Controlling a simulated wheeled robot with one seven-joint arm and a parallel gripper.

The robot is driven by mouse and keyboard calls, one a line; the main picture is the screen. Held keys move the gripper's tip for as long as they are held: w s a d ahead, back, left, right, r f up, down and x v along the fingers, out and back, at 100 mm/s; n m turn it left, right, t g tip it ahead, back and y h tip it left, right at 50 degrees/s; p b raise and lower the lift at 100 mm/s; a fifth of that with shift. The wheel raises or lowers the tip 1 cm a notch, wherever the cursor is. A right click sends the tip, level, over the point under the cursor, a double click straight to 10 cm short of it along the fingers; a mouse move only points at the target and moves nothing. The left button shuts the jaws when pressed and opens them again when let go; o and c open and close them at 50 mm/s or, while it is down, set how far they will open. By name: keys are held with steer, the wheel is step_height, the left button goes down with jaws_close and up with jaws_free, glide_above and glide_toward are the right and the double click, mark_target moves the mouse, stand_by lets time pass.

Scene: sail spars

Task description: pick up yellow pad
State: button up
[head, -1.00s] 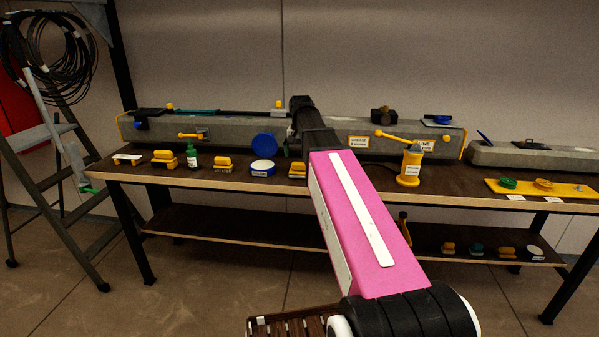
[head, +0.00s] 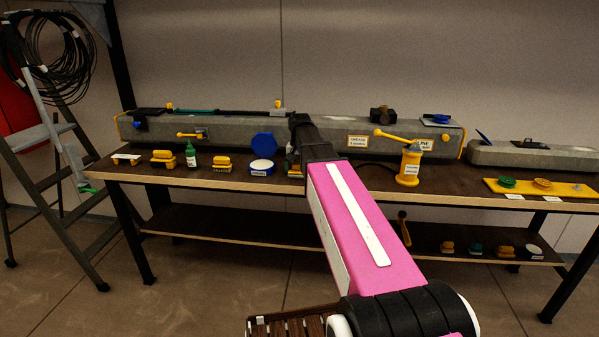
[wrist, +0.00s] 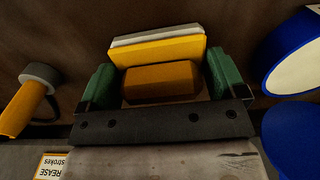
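A yellow pad (wrist: 160,50) with a pale layer along its far side and a raised orange-yellow block (wrist: 160,80) lies below my gripper in the wrist view. My gripper (wrist: 161,78) has green fingertips on either side of the block, with narrow dark gaps; it looks open. Whether a finger touches the pad cannot be told. In the head view a small part of the pad (head: 294,174) shows on the bench beside my arm, which hides the rest and most of the gripper.
A blue tin with a white top (head: 262,167) stands close on one side of the pad. A yellow pump (head: 409,167) stands on the other. A grey spar (head: 230,130) runs behind. Other yellow blocks (head: 221,163) and a green bottle (head: 191,156) stand farther left.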

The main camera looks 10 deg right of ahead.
mark_target(298, 163)
steer(key=shift+c, duration=1)
steer(key=shift+r, duration=0.1)
steer(key=shift+r, duration=0.45)
steer(key=r, duration=0.3)
steer(key=shift+s+a+r, duration=0.3)
steer(key=shift+s, duration=0.05)
steer(key=s+a+r, duration=0.6)
steer(key=s+a, duration=0.1)
steer(key=shift+s+a+r, duration=0.15)
steer(key=shift+s+a, duration=0.05)
steer(key=shift+a, duration=0.2)
